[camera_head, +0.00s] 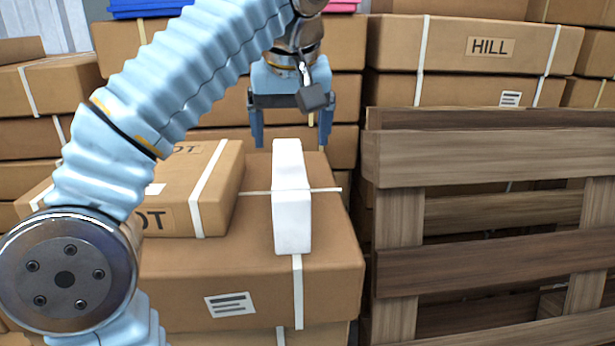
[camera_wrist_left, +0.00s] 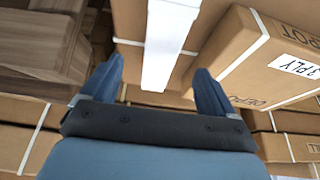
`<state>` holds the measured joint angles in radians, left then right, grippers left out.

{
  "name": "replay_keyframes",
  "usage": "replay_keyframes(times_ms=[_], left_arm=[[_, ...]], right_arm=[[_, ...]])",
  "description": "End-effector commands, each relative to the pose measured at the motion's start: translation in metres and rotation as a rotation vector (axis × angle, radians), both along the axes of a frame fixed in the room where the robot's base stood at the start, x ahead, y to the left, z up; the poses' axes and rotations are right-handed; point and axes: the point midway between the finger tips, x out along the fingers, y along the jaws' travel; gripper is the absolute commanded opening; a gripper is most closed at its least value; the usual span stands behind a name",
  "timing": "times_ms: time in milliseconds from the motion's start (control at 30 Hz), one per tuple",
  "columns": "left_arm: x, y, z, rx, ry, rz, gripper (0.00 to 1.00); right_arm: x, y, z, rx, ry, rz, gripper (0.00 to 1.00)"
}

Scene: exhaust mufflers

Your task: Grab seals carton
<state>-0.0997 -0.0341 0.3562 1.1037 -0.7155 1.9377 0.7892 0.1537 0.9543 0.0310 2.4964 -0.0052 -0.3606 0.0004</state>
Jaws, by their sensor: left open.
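A slim white carton (camera_head: 292,200), with no readable label, lies on a large brown box (camera_head: 190,275). My left gripper (camera_head: 291,128) is open and empty. In the head view its fingers point down just above the far end of the white carton, one on each side of it. In the left wrist view the white carton (camera_wrist_left: 170,35) shows between the two spread fingers of the gripper (camera_wrist_left: 156,90), without visible contact. No lettering that reads "seals" shows on any box. My right gripper is not in view.
A brown box marked with "OT" (camera_head: 216,190) sits left of the white carton on the same large box. A wooden slatted crate (camera_head: 490,155) stands close on the right. Stacked brown boxes, one marked HILL (camera_head: 440,45), fill the back.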

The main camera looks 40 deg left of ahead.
Motion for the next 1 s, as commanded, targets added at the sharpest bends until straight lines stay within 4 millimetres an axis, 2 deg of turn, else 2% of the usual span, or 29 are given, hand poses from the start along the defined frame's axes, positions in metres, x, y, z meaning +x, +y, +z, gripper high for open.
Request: replay_keyframes(times_ms=[100,300,567,800,1000], left_arm=[[0.005,0.006,-0.026,0.001,0.003,0.002,0.88],[0.018,0.016,-0.062,0.001,0.003,0.002,0.88],[0.026,0.024,-0.083,0.0,0.002,0.002,0.88],[0.038,0.037,-0.116,0.001,0.003,0.001,0.88],[0.04,0.039,-0.121,-0.001,0.001,0.0,0.88]], right_arm=[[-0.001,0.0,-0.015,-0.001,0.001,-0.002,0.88],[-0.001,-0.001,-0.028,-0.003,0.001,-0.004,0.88],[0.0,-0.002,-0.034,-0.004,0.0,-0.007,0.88],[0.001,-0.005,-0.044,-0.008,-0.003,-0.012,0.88],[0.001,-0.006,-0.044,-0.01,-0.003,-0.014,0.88]])
